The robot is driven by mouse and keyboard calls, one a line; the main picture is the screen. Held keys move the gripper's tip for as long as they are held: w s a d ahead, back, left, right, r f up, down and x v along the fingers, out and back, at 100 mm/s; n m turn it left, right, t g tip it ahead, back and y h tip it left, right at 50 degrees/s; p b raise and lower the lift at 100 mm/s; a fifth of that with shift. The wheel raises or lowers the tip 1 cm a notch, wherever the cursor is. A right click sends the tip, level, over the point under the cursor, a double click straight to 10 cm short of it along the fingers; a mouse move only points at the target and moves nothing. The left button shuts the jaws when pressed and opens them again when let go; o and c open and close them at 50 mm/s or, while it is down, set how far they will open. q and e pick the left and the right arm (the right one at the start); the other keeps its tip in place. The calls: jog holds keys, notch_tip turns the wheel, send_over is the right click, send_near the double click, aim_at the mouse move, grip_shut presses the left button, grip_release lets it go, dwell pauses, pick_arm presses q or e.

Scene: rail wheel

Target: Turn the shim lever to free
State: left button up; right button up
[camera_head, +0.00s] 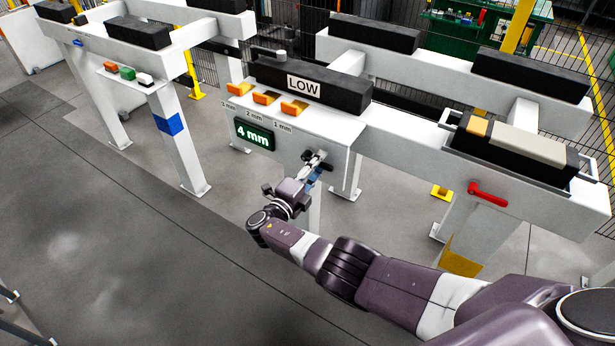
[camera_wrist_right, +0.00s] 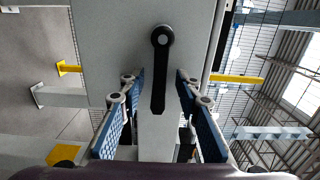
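A black lever (camera_wrist_right: 160,70) with a round pivot is mounted on a white face in the right wrist view. Its arm extends toward the bottom of that picture. My right gripper (camera_wrist_right: 159,92) is open, with one blue-padded finger on each side of the lever arm and a visible gap on both sides. My left gripper is not in view.
Orange shim tabs (camera_head: 264,97) labelled 3, 2 and 1 mm lie on the stand, before a black block with a "LOW" sign (camera_head: 303,85). A red lever (camera_head: 488,194) is on the beam to the right.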

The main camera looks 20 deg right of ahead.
jog(key=v, duration=1.1)
jog(key=shift+a, duration=0.15)
jog(key=shift+s, duration=0.15)
jog(key=s+d+f+m+g+y+b, duration=0.1)
jog(key=s+f+m+g+y, duration=0.15)
jog(key=s+f+m, duration=0.7)
jog(key=s+d+f+g+y+b, duration=0.1)
jog(key=s+f+g+y, duration=0.3)
jog(key=f, duration=1.2)
jog(key=s+d+f+m+g+y+b, duration=0.15)
jog(key=s+f+m, duration=0.25)
jog(key=s+f, duration=0.6)
jog(key=s+f+m+y+b, duration=0.1)
jog(key=s+f+m+y, duration=0.1)
jog(key=s+f+m, duration=0.4)
jog(key=s+d+f+m+g+y+b, duration=0.1)
jog(key=s+f+m, duration=0.5)
jog(key=s+m, duration=0.6)
jog(key=s+f+m+g+y+b, duration=0.1)
jog(key=s+f+m+y, duration=0.2)
jog(key=s+f+m, duration=0.4)
jog(key=s+m, duration=0.3)
jog(key=s, duration=0.2)
jog(key=shift+s+d, duration=0.3)
